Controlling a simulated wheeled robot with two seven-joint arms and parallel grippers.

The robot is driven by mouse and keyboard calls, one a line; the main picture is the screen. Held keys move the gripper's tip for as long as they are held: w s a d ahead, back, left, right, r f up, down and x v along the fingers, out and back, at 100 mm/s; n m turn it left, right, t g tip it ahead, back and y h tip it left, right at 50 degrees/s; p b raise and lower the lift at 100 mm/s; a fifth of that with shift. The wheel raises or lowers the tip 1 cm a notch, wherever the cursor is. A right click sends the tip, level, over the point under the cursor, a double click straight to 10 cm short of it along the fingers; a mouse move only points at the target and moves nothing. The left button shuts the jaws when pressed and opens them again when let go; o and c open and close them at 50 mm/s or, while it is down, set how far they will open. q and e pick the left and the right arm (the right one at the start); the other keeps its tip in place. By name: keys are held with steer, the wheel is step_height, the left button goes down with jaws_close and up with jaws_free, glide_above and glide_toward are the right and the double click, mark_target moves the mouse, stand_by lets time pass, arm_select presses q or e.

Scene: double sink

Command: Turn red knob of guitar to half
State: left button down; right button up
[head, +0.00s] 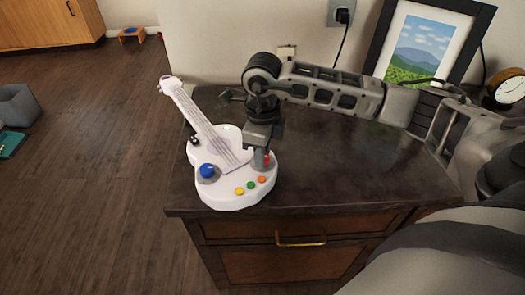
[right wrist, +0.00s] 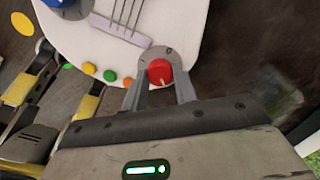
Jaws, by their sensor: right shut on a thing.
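A white toy guitar (head: 227,190) lies on the dark cabinet top at its left end, its neck pointing to the back left. Its red knob (right wrist: 160,72) shows in the right wrist view between the fingertips of my right gripper (right wrist: 160,84), with a pale pointer mark near its lower edge. My right gripper is shut on the red knob. In the head view my right gripper (head: 261,158) comes down from above and hides most of the knob. The guitar's blue knob (head: 207,171) is on the left of its body. My left gripper is not in view.
Several small coloured buttons (head: 250,186) sit along the guitar's lower edge, close to my right gripper. A framed picture (head: 424,48) and a clock (head: 509,90) stand at the back right. The cabinet top (head: 340,165) is clear right of the guitar.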

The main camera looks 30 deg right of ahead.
steer(key=shift+m, duration=0.3)
steer(key=o, duration=1)
step_height(320, 180, up, 16)
stand_by(0.6)
